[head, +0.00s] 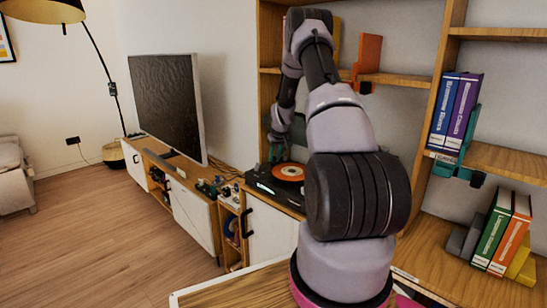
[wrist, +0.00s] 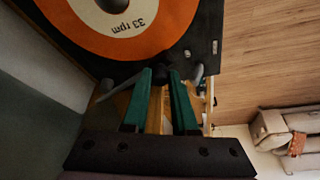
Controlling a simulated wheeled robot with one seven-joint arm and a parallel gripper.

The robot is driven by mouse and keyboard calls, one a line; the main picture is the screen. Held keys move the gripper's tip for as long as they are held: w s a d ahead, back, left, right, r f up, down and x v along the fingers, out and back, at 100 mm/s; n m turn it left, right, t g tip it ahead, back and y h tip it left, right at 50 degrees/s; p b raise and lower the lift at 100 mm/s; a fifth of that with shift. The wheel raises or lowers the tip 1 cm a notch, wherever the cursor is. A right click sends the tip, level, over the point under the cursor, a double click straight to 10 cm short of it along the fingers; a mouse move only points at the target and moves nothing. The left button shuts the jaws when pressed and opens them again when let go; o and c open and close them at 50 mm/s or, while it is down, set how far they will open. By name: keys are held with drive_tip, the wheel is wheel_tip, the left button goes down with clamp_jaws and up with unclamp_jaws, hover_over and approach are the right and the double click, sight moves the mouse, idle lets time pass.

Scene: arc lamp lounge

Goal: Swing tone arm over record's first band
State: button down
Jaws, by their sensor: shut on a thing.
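My gripper (head: 277,155) is at the turntable's back left. In the wrist view my gripper (wrist: 172,77) has its green fingers converging at the plinth's edge, shut on a small dark part of the tone arm.
A television (head: 165,105) stands on the cabinet left of the turntable, with small items (head: 210,186) between them. Shelves with books (head: 455,112) rise on the right. The wall is close behind the turntable. The wooden floor (head: 80,230) at left is open.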

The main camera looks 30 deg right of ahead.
drive_tip(key=c, duration=0.7)
unclamp_jaws()
drive_tip(key=v, duration=1)
drive_tip(key=shift+s+r, duration=0.15)
drive_tip(key=shift+r, duration=0.2)
